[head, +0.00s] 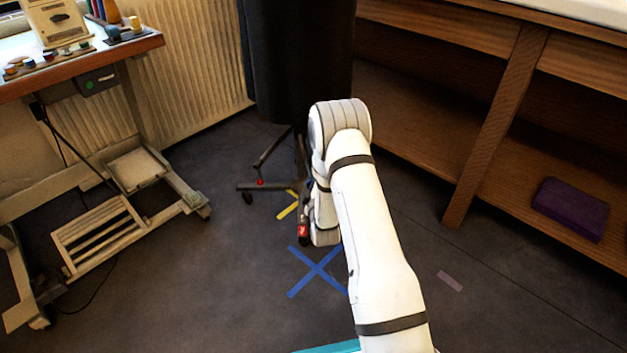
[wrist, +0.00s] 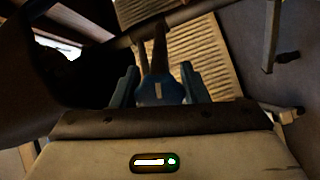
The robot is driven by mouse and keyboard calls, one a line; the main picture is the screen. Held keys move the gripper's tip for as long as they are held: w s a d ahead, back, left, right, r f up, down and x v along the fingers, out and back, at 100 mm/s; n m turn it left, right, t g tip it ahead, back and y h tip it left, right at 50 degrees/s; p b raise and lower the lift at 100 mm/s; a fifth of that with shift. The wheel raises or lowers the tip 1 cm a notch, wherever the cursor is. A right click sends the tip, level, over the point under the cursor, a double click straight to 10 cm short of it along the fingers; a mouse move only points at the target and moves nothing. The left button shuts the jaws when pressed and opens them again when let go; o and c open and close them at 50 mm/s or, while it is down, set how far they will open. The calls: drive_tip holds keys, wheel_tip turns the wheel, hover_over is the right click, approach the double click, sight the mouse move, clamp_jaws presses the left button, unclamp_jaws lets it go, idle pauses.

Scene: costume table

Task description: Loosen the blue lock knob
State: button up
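The blue lock knob (wrist: 165,92) shows in the wrist view, with a small pale mark on it. A brown post or rod rises behind it. My gripper (wrist: 160,78) has its two blue-grey fingers apart, one on each side of the knob. The gaps beside the knob look very small, and I cannot tell whether the fingers press on it. In the head view my white arm reaches down toward a dark stand (head: 265,187) with legs and castors, under a black hanging cloth (head: 298,60). The knob and my fingertips cannot be made out there.
A workbench (head: 85,68) with a wheeled frame stands at the left, in front of a ribbed radiator (head: 190,70). A wooden shelf unit (head: 497,115) on the right holds a purple box (head: 571,209). A blue tape cross (head: 316,270) marks open floor near my arm.

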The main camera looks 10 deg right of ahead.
drive_tip(key=c, duration=0.5)
drive_tip(key=shift+n, duration=0.5)
drive_tip(key=shift+c, duration=0.2)
drive_tip(key=o, duration=1)
drive_tip(key=shift+s, duration=0.1)
drive_tip(key=s+p, duration=0.2)
drive_tip(key=s, duration=0.5)
drive_tip(key=shift+s+p, duration=0.3)
drive_tip(key=shift+p, duration=0.05)
